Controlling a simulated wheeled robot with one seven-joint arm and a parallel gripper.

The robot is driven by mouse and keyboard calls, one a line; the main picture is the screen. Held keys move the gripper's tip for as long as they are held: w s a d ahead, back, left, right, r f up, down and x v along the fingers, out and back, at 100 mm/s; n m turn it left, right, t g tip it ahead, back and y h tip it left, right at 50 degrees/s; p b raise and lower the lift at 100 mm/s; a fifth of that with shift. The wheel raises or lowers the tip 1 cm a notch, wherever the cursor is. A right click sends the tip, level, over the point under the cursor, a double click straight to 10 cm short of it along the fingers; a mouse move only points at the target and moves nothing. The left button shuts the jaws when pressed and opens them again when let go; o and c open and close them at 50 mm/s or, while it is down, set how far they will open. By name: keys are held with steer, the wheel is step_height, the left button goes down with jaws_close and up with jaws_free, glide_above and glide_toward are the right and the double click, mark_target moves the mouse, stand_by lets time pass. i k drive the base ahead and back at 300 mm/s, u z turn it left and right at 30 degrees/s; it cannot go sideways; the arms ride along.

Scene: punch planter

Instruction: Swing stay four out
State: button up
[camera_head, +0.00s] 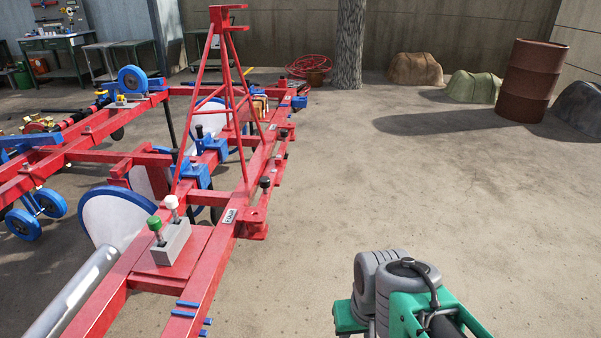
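The red planter frame (205,270) fills the left half of the head view, running from the near left to the back. A tall red A-frame mast (245,125) stands on it. Black-topped upright pins (264,184) line its right side, near red brackets (254,228). A small label plate (230,216) sits on the beam, but its writing is too small to read. I cannot tell which part is stay four. My green and grey arm shows at the lower right, apart from the planter. My gripper is not in view.
A grey lever box (171,243) with a green and a white knob sits on the near frame. White discs (118,218) stand beside the beams. Open ground (400,190) lies right of the planter.

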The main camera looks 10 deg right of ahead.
mark_target(268, 183)
steer(key=z, duration=1.2)
steer(key=i, duration=1.15)
steer(key=u, duration=3.7)
steer(key=i, duration=0.5)
steer(key=z, duration=0.1)
